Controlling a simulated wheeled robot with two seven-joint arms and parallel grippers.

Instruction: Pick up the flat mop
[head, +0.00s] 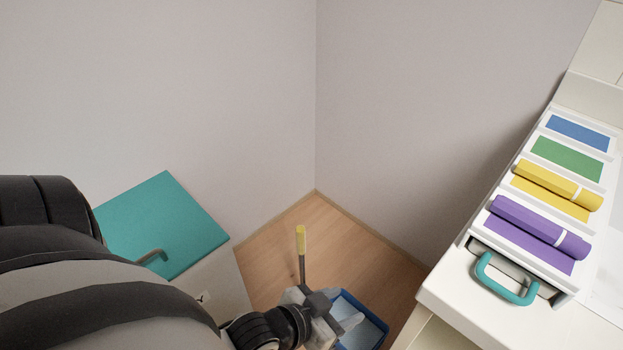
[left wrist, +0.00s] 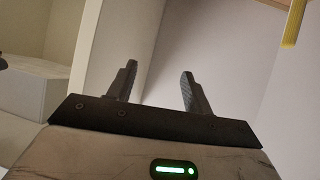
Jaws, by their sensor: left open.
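The flat mop shows as an upright thin pole with a yellow grip (head: 300,240) in the head view, low in the room corner. Its lower end is hidden behind my left gripper. The yellow grip also shows at the top right edge of the left wrist view (left wrist: 292,25). My left gripper (head: 335,318) is in front of the pole's lower part in the head view. In the left wrist view the left gripper (left wrist: 158,75) is open, with nothing between its fingers, and the yellow grip is apart from it to the right. My right gripper is out of view.
A blue-rimmed container (head: 378,323) is beside my left gripper. A teal-topped cabinet (head: 175,225) stands left. A white counter (head: 455,290) at right carries a rack with yellow (head: 555,184) and purple (head: 540,227) rolls and a teal handle (head: 500,285). Bare wooden floor (head: 340,240) shows in the corner.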

